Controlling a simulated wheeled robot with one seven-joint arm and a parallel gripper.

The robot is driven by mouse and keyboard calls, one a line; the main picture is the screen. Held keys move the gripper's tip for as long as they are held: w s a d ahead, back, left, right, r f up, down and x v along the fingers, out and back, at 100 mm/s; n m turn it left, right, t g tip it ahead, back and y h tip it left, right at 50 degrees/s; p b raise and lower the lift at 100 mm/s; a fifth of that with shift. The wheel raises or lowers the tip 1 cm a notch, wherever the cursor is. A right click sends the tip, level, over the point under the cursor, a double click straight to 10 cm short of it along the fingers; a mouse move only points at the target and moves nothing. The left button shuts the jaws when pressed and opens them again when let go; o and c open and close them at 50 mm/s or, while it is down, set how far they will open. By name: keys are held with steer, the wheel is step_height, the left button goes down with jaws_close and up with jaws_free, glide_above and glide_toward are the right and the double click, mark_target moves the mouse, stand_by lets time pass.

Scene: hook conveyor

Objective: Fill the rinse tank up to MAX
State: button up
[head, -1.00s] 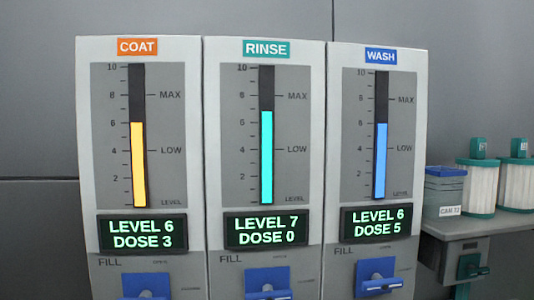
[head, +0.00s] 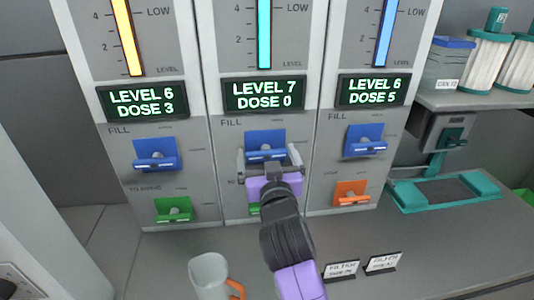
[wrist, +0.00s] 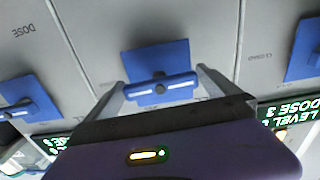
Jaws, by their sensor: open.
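The rinse panel is the middle one; its display (head: 264,94) reads LEVEL 7, DOSE 0. The lower part of its teal level bar (head: 264,35) shows; its MAX mark is out of frame now. The blue rinse FILL lever (head: 266,154) sits on a blue plate below the display. My gripper (head: 269,160) is open in front of it, one finger at each side of the lever. In the wrist view the blue lever (wrist: 160,89) lies between the fingers; I cannot tell whether they touch it. A green control (head: 253,209) beneath is mostly hidden by my gripper.
Coat (head: 156,160) and wash (head: 365,141) FILL levers flank it. A teal tray (head: 445,193) and a shelf with canisters (head: 487,62) are farther right.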

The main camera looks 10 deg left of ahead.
steer(key=shift+w, duration=0.1)
steer(key=c, duration=1.1)
steer(key=shift+n, duration=0.3)
steer(key=n+p, duration=0.1)
steer(key=n, duration=0.3)
steer(key=shift+r+p, duration=0.1)
steer(key=shift+p, duration=0.25)
steer(key=n+p, duration=0.2)
steer(key=n, duration=0.3)
steer(key=shift+n, duration=0.3)
steer(key=shift+a, duration=0.1)
steer(key=o, duration=1.1)
